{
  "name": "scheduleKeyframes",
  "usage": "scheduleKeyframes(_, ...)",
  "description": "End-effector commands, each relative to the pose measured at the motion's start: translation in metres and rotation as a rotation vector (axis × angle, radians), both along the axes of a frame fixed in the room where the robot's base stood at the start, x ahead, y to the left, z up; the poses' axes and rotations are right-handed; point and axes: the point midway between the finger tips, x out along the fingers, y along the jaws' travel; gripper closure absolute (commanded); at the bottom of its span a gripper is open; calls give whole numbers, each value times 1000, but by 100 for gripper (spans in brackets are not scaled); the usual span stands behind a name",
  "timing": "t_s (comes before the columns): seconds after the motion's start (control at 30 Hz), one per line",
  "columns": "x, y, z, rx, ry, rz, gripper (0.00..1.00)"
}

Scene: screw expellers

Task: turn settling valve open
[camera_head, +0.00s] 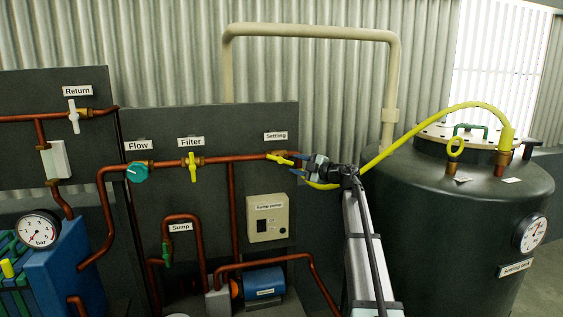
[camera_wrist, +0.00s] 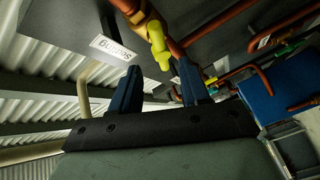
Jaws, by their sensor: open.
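The settling valve has a yellow handle (camera_head: 283,160) on a copper pipe, below the "Settling" label (camera_head: 276,135) on the dark panel. In the wrist view the yellow handle (camera_wrist: 158,44) points down toward the gap between my fingertips, closer to the right finger. The label (camera_wrist: 113,47) shows upside down to its left. My gripper (camera_head: 299,169) comes in from the right of the valve, with its blue fingers apart. In the wrist view my gripper (camera_wrist: 158,66) is open and nothing is clamped. I cannot tell whether a finger touches the handle.
The filter valve (camera_head: 192,168) and flow valve (camera_head: 138,172) sit left on the same pipe. A pump box (camera_head: 267,218) is below. A yellow hose (camera_head: 425,120) arches from near my gripper to the dark tank (camera_head: 450,220) at right.

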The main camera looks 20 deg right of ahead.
Motion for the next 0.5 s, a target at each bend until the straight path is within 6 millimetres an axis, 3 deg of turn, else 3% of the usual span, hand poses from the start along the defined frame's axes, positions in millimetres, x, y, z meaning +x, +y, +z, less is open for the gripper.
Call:
scheduleKeyframes(0.2,33,22,0,1,0,1,54)
scheduleKeyframes(0.5,59,41,0,1,0,-1,54)
